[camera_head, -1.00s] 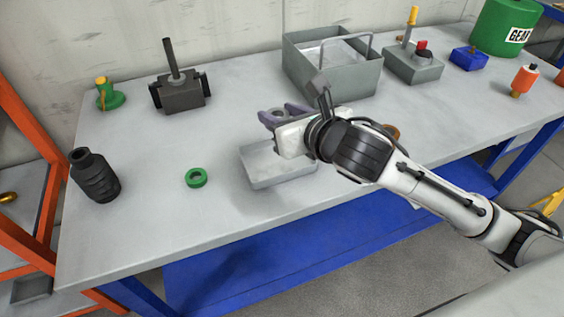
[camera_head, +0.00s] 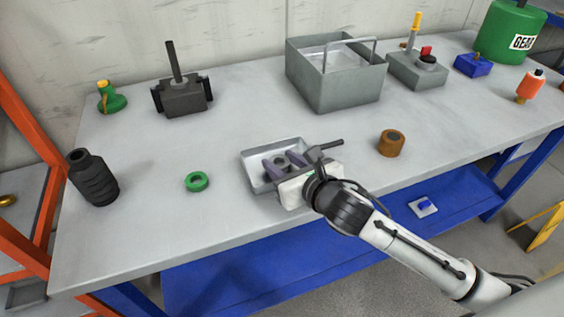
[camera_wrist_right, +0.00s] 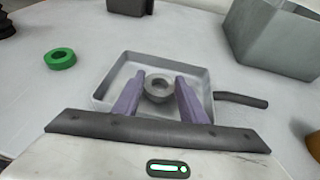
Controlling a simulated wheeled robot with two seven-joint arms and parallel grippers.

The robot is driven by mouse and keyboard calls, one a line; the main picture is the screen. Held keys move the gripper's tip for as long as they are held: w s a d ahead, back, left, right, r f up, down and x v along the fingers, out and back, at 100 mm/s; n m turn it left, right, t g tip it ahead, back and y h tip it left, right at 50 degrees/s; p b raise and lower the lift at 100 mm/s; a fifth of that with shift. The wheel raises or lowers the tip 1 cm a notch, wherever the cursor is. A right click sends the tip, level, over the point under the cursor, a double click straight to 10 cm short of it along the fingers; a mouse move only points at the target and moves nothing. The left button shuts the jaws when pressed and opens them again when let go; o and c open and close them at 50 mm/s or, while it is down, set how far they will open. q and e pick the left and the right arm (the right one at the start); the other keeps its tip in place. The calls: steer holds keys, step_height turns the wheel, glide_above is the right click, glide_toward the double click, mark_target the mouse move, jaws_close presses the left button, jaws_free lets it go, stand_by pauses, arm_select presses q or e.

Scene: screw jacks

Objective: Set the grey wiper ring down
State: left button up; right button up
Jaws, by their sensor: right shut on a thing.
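The grey wiper ring (camera_wrist_right: 158,97) sits between the two purple fingertips of my right gripper (camera_wrist_right: 160,80), which is shut on it. In the head view my right gripper (camera_head: 279,160) is over the shallow grey metal tray (camera_head: 256,172), near the table's front edge. The tray also shows in the wrist view (camera_wrist_right: 113,78), around and behind the fingers. The ring's hole faces the wrist camera. I cannot tell whether the ring touches the tray floor. My left gripper is not in view.
A green ring (camera_head: 197,182) lies left of the tray; a brown cylinder (camera_head: 391,143) stands to its right. A dark rod (camera_wrist_right: 242,100) is at the tray's right side. A large grey bin (camera_head: 335,80) stands behind. A black ribbed part (camera_head: 92,178) stands far left.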

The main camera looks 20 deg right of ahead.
steer(key=shift+f, duration=0.1)
steer(key=o, duration=1)
steer(key=v, duration=1.2)
steer(key=shift+d, duration=0.1)
